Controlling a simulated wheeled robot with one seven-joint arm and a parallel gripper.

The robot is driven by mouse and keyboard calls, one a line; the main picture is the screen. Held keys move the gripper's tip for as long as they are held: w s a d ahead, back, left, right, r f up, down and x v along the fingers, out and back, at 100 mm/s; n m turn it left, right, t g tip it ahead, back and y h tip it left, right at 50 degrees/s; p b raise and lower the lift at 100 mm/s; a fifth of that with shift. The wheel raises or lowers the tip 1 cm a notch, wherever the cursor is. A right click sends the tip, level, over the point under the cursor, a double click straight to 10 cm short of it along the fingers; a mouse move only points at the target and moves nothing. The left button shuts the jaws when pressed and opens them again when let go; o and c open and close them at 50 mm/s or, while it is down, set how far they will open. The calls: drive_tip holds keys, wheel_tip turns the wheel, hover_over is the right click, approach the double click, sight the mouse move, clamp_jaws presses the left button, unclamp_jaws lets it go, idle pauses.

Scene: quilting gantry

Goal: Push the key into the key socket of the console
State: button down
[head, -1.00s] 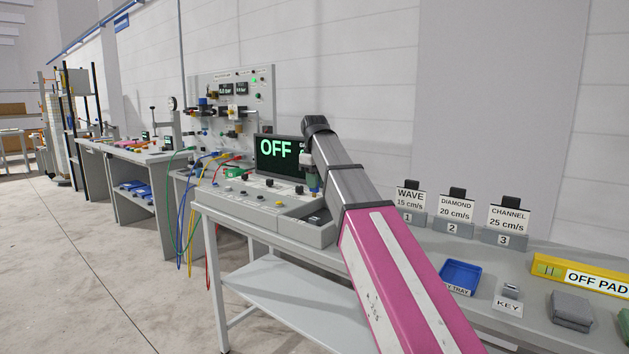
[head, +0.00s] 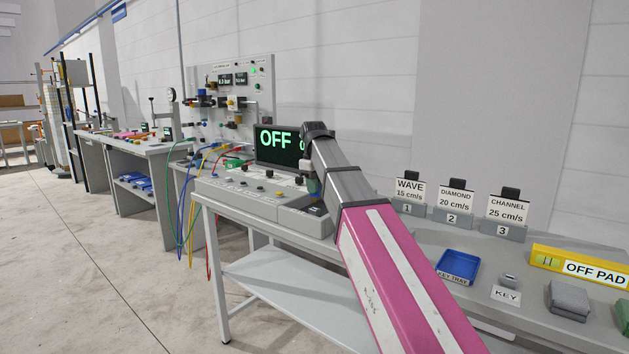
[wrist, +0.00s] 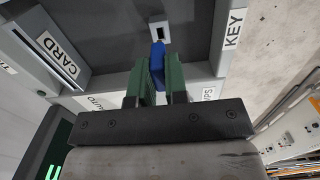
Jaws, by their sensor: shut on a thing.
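In the wrist view my gripper (wrist: 158,80) has two green fingers shut on the blue key (wrist: 158,56). The key's far end points at the key socket (wrist: 158,31), a small pale plate with a dark slot in the console's dark recess. The key's end overlaps the plate's near edge in the picture; I cannot tell whether it touches or has entered. In the head view the console (head: 232,191) stands at the left end of the bench, and my arm hides most of the gripper and the socket.
A "KEY" label (wrist: 234,28) lies right of the socket, and a "CARD" slot (wrist: 58,55) lies left. The console screen (head: 277,146) reads "OFF". A blue key tray (head: 458,265), signs and a yellow "OFF PAD" (head: 580,267) stand on the bench to the right.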

sight(315, 196)
drive_tip(key=shift+f, duration=0.6)
drive_tip(key=shift+f, duration=1.45)
idle(1.0)
drive_tip(key=c, duration=1.1)
unclamp_jaws()
drive_tip(key=shift+o, duration=0.2)
wheel_tip(315, 196, up, 11)
drive_tip(key=shift+a+f, duration=0.1)
